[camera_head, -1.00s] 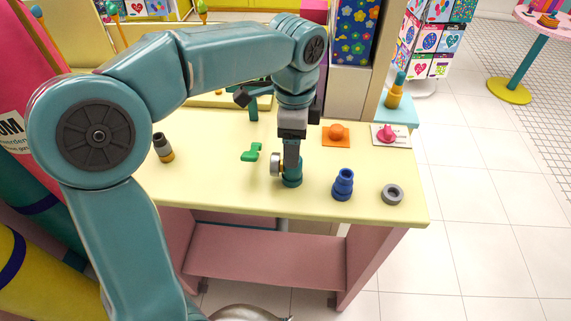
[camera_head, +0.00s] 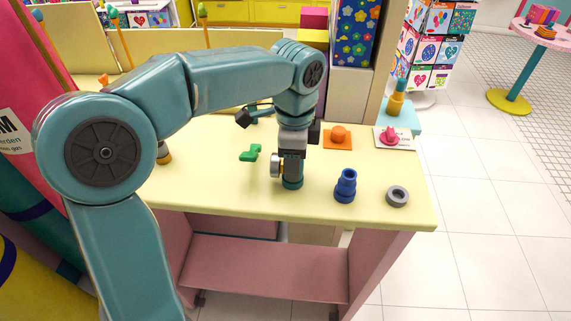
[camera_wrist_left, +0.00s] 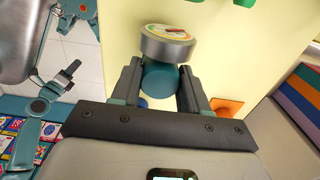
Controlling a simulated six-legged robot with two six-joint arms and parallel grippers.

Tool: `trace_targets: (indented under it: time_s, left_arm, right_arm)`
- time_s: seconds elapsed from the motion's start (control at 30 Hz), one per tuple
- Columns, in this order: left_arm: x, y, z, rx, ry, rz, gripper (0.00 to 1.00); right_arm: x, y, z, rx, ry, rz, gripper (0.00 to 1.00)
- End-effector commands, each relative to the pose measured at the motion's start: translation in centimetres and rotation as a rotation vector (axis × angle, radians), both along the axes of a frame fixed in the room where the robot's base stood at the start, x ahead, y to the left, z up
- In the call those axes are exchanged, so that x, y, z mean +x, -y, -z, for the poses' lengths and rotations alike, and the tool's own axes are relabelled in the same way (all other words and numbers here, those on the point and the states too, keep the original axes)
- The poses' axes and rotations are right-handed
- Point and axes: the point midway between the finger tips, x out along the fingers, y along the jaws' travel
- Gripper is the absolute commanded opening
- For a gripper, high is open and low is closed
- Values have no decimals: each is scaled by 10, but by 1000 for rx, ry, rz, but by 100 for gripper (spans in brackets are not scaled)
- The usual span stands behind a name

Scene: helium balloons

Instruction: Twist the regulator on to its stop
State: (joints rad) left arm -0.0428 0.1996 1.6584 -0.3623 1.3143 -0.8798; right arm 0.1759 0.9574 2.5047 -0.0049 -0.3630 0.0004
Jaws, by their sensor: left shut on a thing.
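The regulator (camera_head: 292,184) is a short teal cylinder with a round silver gauge (camera_head: 275,169) on its left side. It sits upright near the front of the cream bench. My left gripper (camera_head: 292,167) points straight down and is shut on it. What lies under the regulator is hidden. My right gripper (camera_wrist_left: 64,78) shows small at the left of the wrist view; its jaws are unclear.
On the bench (camera_head: 220,190) are a green piece (camera_head: 250,154), a blue stepped fitting (camera_head: 345,186), a grey ring (camera_head: 397,196), an orange knob on a plate (camera_head: 338,138) and a pink knob on a white plate (camera_head: 390,137). My left arm partly hides a yellow-and-dark fitting (camera_head: 164,153).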

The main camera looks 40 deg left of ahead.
Motion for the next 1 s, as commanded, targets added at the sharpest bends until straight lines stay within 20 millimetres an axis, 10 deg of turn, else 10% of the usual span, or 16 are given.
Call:
trace_targets:
  time_s: [0.1,1.0]
  left_arm:
    - [0,0,0,-1,-2,0,0]
    - [0,0,-47,0,0,0,0]
  right_arm:
    - [0,0,0,0,0,0,43]
    - [0,0,-45,0,0,0,43]
